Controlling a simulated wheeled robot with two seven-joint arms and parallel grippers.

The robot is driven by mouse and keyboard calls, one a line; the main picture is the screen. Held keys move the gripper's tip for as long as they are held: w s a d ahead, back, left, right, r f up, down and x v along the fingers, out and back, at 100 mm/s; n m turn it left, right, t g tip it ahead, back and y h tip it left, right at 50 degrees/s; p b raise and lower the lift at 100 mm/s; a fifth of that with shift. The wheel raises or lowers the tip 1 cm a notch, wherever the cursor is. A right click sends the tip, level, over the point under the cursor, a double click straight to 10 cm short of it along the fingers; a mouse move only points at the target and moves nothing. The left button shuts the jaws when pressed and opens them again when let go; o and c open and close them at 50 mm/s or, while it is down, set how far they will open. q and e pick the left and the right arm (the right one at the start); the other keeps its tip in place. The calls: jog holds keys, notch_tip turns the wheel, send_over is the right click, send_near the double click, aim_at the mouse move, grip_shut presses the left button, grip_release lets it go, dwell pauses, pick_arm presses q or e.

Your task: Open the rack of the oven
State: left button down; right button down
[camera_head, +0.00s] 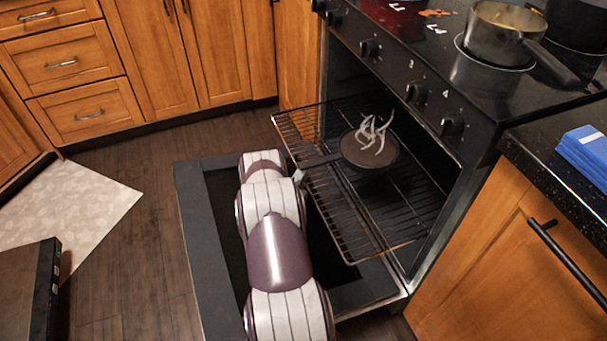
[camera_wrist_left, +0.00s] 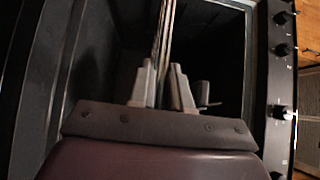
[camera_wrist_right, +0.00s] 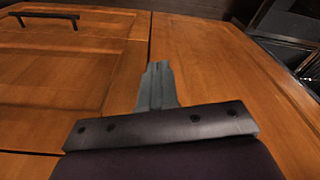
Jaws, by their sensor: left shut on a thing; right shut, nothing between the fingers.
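The oven (camera_head: 365,85) is open, with its door (camera_head: 193,235) folded down. The wire rack (camera_head: 336,240) sticks out of the oven above the door. My left gripper (camera_head: 298,177) is at the rack's outer edge, partly hidden by my arm in the head view. In the left wrist view the left gripper (camera_wrist_left: 163,88) is shut on the rack, seen edge-on between the fingers. My right gripper (camera_wrist_right: 157,72) is shut and empty in front of wooden cabinet fronts in the right wrist view. It does not show in the head view.
A dark pan (camera_head: 368,150) with pale strands in it sits on the rack, its handle toward my left gripper. A metal pot (camera_head: 497,32) stands on the stovetop. A blue stack (camera_head: 585,152) lies on the right counter.

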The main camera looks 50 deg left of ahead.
pick_arm(q)
jog(key=c, duration=1.2)
grip_release()
jog(key=shift+o, duration=0.2)
jog(key=shift+s+d, duration=0.15)
jog(key=shift+s, duration=0.1)
jog(key=p+v, duration=0.3)
jog(key=v, duration=0.9)
